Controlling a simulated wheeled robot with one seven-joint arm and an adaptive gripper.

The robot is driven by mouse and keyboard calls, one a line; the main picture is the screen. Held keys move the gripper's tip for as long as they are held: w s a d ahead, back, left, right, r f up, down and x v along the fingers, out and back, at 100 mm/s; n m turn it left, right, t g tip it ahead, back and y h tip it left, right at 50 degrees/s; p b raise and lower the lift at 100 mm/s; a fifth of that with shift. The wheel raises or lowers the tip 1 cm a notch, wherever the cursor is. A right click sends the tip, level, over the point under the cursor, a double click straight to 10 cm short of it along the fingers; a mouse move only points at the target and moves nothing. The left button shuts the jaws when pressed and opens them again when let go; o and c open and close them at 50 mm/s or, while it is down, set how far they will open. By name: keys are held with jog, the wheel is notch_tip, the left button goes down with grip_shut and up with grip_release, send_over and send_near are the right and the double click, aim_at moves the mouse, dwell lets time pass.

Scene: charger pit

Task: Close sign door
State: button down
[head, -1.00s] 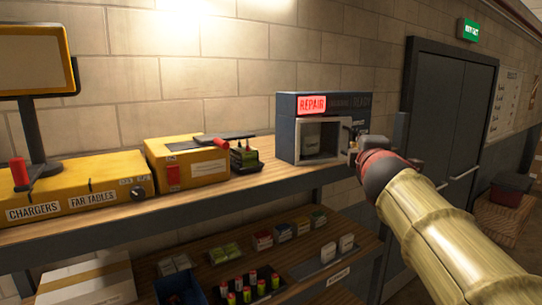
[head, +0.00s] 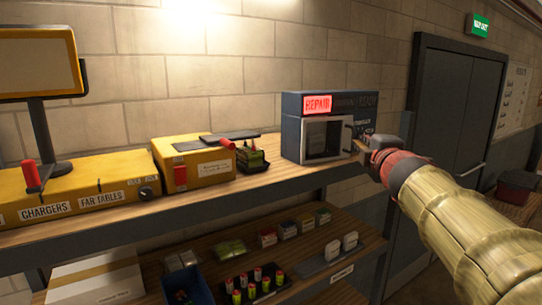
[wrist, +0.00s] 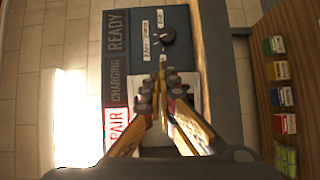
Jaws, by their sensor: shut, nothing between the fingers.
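The sign (head: 298,102) is a dark blue box on the bench top, with a lit red REPAIR panel (head: 318,105). Its door (head: 307,142) has a pale frame, a dark window and a dark handle (head: 347,137) on the right. The door lies flat across the front, or nearly so; I cannot tell if it is fully flush. My gripper (head: 362,148) is shut and empty, just right of the door and close to it. In the wrist view my gripper (wrist: 162,72) points at the sign's front (wrist: 119,60) and hides part of the door.
A lower shelf (head: 215,265) holds batteries and small boxes. A grey double door (head: 455,120) is at the right.

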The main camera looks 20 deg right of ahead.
jog(key=shift+w+d+p, duration=0.2)
jog(key=shift+w+p, duration=0.15)
jog(key=shift+w, duration=0.05)
jog(key=shift+w+d+p, duration=0.15)
jog(key=shift+w+p, duration=0.25)
jog(key=shift+w, duration=0.05)
jog(key=shift+w+d, duration=0.1)
jog(key=shift+w, duration=0.1)
dwell(0.6)
